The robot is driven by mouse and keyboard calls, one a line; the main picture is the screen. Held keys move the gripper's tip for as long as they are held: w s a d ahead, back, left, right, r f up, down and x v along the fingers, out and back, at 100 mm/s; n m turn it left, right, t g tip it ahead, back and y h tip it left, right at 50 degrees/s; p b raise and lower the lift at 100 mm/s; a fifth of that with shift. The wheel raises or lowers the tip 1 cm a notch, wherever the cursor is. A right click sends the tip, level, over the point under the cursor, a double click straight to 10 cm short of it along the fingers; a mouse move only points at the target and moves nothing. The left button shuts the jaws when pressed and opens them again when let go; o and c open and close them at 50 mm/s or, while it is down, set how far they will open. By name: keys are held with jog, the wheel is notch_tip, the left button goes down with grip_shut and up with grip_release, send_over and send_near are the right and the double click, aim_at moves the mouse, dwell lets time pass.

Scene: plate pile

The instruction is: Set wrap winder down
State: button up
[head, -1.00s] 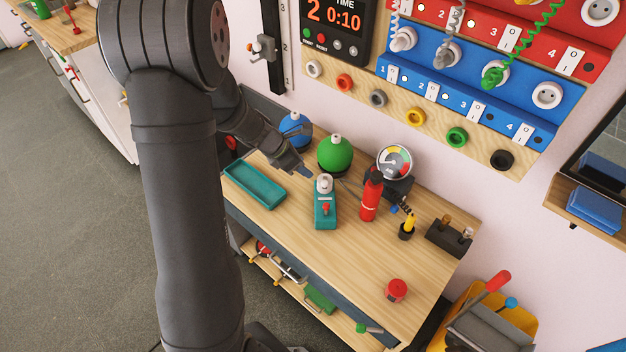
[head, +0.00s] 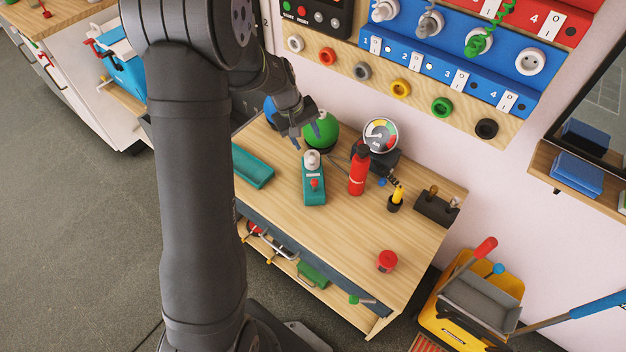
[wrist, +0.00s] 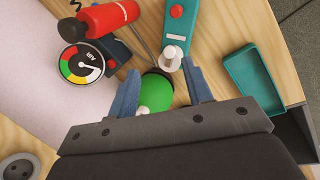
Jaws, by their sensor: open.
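The teal device with a white knob and a red button, which looks like the wrap winder (head: 314,186), rests on the wooden table (head: 345,235). In the wrist view the winder (wrist: 178,30) lies just beyond my fingertips, its white knob end nearest. My gripper (head: 300,144) is open and empty, behind and above that knob end, near the green ball (head: 321,131). I see nothing held.
A teal tray (head: 252,167) lies left of the winder. A red bottle (head: 358,172) and a round gauge (head: 381,134) stand to its right. A red can (head: 386,261) stands near the front right. The table's middle front is clear.

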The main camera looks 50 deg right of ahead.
aim_at(311, 158)
jog(key=d+f+m, duration=0.1)
jog(key=f+m, duration=0.2)
jog(key=m, duration=0.1)
jog(key=f+m+t+y, duration=0.1)
jog(key=f+m, duration=0.3)
jog(key=d+f+m+t+y, duration=0.1)
jog(key=f+m, duration=0.2)
jog(key=m, duration=0.2)
jog(key=shift+w+d+f, duration=0.1)
jog(key=shift+d+f, duration=0.15)
jog(key=shift+d, duration=0.1)
notch_tip(311, 158, down, 5)
jog(key=shift+w+d, duration=0.15)
jog(key=shift+c, duration=0.3)
grip_shut()
jog(key=shift+r, duration=0.1)
dwell(0.8)
